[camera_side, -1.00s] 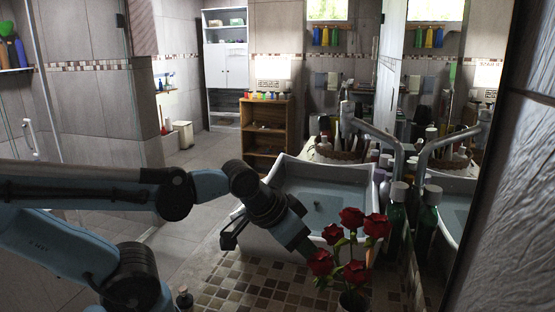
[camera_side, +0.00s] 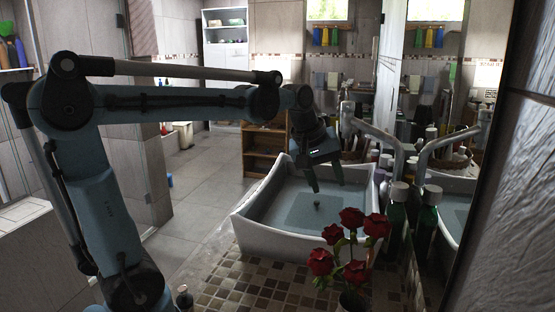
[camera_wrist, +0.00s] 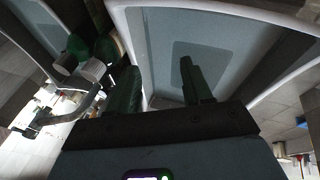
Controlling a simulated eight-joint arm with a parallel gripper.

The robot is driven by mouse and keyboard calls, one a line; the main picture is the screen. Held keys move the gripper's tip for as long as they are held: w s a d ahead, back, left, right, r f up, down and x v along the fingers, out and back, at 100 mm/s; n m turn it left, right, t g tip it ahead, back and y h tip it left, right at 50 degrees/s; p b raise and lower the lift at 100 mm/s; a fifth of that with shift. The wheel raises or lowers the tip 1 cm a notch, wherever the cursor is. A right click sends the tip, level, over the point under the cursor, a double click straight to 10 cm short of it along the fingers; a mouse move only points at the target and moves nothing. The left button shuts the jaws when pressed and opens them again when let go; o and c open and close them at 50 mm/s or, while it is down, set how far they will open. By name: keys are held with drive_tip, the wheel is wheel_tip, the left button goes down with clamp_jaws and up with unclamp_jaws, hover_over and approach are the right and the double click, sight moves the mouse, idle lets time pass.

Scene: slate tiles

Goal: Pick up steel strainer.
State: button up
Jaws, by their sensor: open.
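A small grey round piece (camera_side: 317,204) sits on the floor of the white sink (camera_side: 283,246); it may be the steel strainer, but it is too small to be sure. My gripper (camera_side: 326,183) points down over the basin, above and close to this piece. Its two green fingers are apart with nothing between them. In the wrist view, my gripper (camera_wrist: 159,68) is open over the basin, with a darker rectangle (camera_wrist: 192,50) on the basin floor beyond. I cannot make out a strainer there.
Red roses (camera_side: 351,217) stand in front of the sink. Green bottles (camera_side: 397,212) and a curved faucet (camera_side: 375,133) line its right side, by the mirror. The mosaic counter (camera_side: 250,287) in front is mostly clear.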

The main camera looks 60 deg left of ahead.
drive_tip(key=w+a+n+g, duration=0.1)
drive_tip(key=w+a+n, duration=0.75)
drive_tip(key=a, duration=0.25)
drive_tip(key=n+g+h, duration=0.1)
drive_tip(key=n+h, duration=0.1)
drive_tip(key=n, duration=0.7)
approach(317, 202)
drive_tip(key=shift+x, duration=4.3)
drive_tip(key=shift+a, duration=0.15)
clamp_jaws()
